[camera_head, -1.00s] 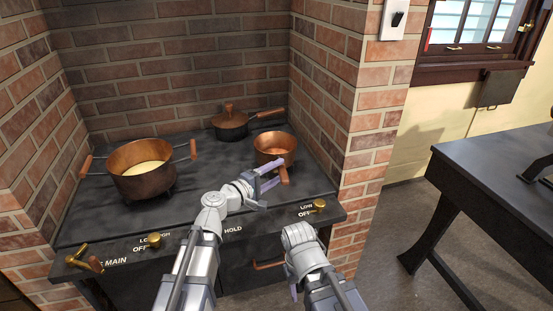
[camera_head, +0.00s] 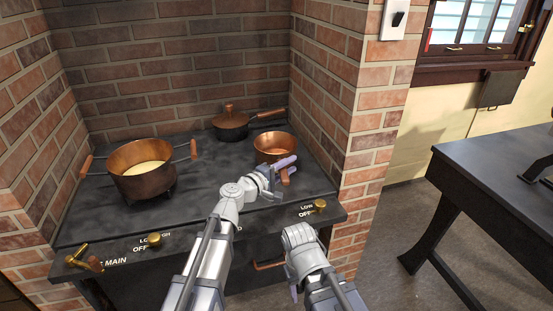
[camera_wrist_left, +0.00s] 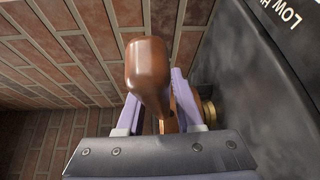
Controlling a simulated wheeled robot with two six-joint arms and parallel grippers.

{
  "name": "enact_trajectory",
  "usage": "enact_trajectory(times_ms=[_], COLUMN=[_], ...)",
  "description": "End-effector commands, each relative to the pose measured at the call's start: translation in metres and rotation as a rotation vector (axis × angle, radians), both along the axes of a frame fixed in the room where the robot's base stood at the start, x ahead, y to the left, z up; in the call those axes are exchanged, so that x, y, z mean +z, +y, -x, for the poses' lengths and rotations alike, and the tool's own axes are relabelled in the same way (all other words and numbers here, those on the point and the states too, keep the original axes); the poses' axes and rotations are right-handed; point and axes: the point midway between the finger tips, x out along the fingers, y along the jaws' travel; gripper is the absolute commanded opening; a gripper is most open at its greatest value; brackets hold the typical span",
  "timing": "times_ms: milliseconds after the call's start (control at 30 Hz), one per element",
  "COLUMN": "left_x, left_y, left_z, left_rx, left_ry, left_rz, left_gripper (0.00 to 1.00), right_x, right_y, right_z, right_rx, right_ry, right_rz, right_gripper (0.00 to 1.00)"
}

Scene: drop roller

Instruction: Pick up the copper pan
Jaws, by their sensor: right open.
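The copper pan (camera_head: 272,143) stands at the right of the stove top. Its wooden handle (camera_head: 285,179) points toward the front. My left gripper (camera_head: 280,173) is at the handle, with its purple fingers to either side of it. A gap shows beside the handle, and the pan's bowl is not clearly visible there. My right gripper (camera_head: 293,289) is low in front of the stove, open and apart from the pan; its fingers are mostly hidden.
A large copper pot (camera_head: 143,180) with pale contents stands at the left of the stove (camera_head: 215,165). A dark lidded pan (camera_head: 231,131) stands behind. Brick walls (camera_head: 180,60) enclose the back and sides. Brass knobs (camera_head: 320,205) line the front edge.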

Motion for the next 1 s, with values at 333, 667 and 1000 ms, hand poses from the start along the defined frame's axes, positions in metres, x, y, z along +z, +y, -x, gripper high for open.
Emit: enact_trajectory(times_ms=[333,667,1000], left_x=[0.0,-0.0001,-0.0001], left_y=[0.0001,0.0003,0.0003], left_z=[0.0,0.0,0.0], left_rx=[0.0,0.0,0.0], left_ry=[0.0,0.0,0.0], left_rz=[0.0,0.0,0.0], left_gripper=[0.0,0.0,0.0], right_x=[0.0,0.0,0.0], right_y=[0.0,0.0,0.0], right_z=[0.0,0.0,0.0], right_rx=[0.0,0.0,0.0], right_ry=[0.0,0.0,0.0], right_rz=[0.0,0.0,0.0], right_gripper=[0.5,0.5,0.5])
